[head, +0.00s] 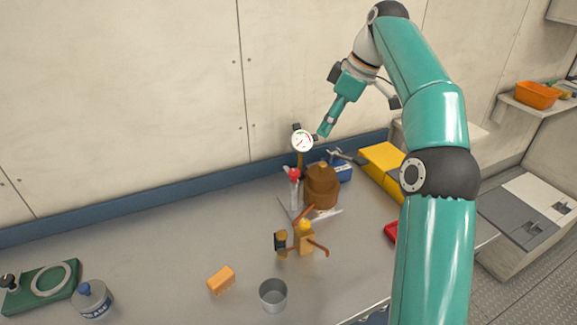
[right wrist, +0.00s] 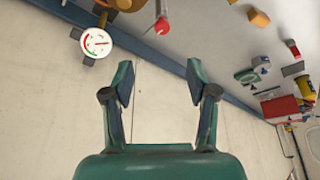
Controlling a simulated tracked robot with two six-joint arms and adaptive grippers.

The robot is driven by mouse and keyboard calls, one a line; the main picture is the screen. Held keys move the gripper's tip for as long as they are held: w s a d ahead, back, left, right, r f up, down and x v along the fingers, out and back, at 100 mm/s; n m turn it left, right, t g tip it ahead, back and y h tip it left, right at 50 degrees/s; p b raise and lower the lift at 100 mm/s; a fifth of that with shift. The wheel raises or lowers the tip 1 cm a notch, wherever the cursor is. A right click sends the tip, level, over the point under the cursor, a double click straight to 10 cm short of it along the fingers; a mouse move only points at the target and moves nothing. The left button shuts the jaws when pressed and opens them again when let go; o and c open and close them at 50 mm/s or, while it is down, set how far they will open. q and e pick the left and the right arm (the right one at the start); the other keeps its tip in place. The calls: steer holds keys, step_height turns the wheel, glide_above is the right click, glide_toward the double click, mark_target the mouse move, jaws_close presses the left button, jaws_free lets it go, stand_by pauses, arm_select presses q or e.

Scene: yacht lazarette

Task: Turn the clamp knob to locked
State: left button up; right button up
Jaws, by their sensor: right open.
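My right gripper (head: 322,131) is raised above the back of the bench, close to the round dial gauge (head: 302,140) in the head view. In the right wrist view my right gripper (right wrist: 160,75) has its fingers spread with nothing between them. A green plate (head: 67,293) with a grey ring lies at the far left of the bench. A small dark knob (head: 8,281) sits at its left end and may be the clamp knob, but its setting is too small to read. A red knob (head: 293,173) tops a fitting below the gauge. My left gripper is not in view.
A brown rounded body (head: 321,188) stands beside the red-topped fitting. A yellow case (head: 382,165) lies right. Bench left of centre is clear.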

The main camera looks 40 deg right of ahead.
mark_target(295, 171)
steer(key=b+x, duration=0.2)
steer(key=x, duration=0.3)
steer(key=b+x, duration=0.1)
steer(key=x, duration=0.4)
steer(key=b+x, duration=0.2)
steer(key=x, duration=0.3)
steer(key=shift+w+a+r+b, duration=0.2)
steer(key=shift+w+a+b, duration=0.1)
steer(key=shift+w+a+f, duration=0.15)
steer(key=shift+w+f, duration=0.1)
steer(key=shift+f, duration=0.4)
jaws_close()
